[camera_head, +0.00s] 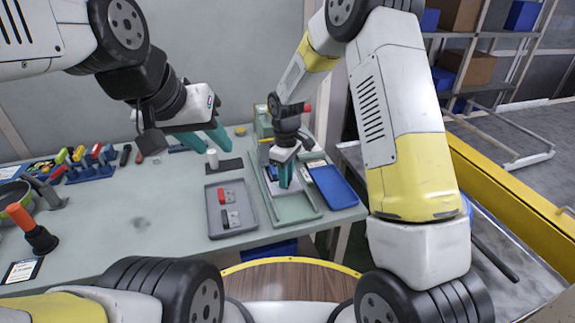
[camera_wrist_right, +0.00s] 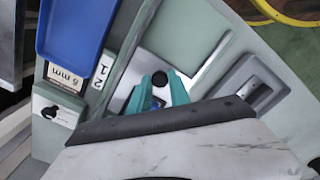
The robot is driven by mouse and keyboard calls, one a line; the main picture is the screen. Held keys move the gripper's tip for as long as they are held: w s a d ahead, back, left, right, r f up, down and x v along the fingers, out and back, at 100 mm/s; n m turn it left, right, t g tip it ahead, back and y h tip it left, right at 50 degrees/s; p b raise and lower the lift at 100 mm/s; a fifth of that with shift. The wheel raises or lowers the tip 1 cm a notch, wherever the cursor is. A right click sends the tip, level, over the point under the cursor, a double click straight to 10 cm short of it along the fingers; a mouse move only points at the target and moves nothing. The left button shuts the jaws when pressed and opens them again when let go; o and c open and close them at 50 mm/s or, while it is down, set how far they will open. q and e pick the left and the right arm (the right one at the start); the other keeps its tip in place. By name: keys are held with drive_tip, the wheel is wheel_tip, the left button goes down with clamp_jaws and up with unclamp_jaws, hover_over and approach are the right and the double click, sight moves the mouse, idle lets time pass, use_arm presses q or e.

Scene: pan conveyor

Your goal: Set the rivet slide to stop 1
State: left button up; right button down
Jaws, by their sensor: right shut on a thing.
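My right gripper (camera_head: 285,181) reaches down over the pale green fixture (camera_head: 297,217) on the bench. White labels with "1" and "2" (camera_wrist_right: 100,74) stand beside the track, to the left of the fingers. The fingers hide part of the slide, so its exact stop is unclear. My left gripper (camera_head: 217,137) is empty above the bench, its teal fingers apart.
A blue tray (camera_head: 334,187) sits right of the fixture, with a "5 mm" label (camera_wrist_right: 65,77) and a black dial (camera_wrist_right: 48,112) near it. A grey tray (camera_head: 214,222) with red and dark parts lies left. Coloured-handled tools (camera_head: 80,158) stand farther left.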

drive_tip(key=shift+d, duration=0.1)
drive_tip(key=c, duration=1.2)
unclamp_jaws()
drive_tip(key=shift+r, duration=0.2)
drive_tip(key=r, duration=0.1)
drive_tip(key=s+r, duration=0.1)
drive_tip(key=r, duration=0.1)
drive_tip(key=shift+r, duration=0.2)
drive_tip(key=s+r, duration=0.1)
drive_tip(key=s, duration=1.4)
drive_tip(key=shift+d, duration=0.15)
drive_tip(key=shift+r, duration=0.1)
